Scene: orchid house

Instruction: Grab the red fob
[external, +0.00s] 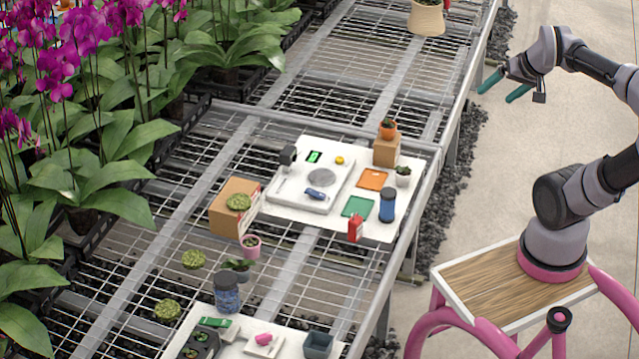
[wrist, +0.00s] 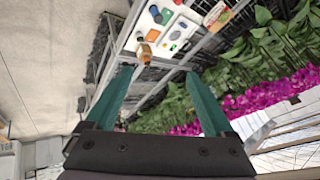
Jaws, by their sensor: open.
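A small red object (external: 355,229), which looks like the red fob, stands at the near right edge of a white board (external: 285,217) on the mesh bench in the external view. It is too small to make out in detail. My gripper (external: 495,96) is raised over the aisle to the right of the bench, well apart from the red object. Its two green fingers are spread and empty. The wrist view also shows the open gripper (wrist: 158,76), with the board (wrist: 152,22) small and far beyond the fingertips. I cannot pick out the fob surely there.
Near the red object are a blue jar (external: 387,205), a green square (external: 358,206) and an orange square (external: 372,179). A cardboard box (external: 387,152) bears a potted cactus (external: 388,129). Orchids (external: 75,180) crowd the left. The aisle (external: 560,140) is open floor.

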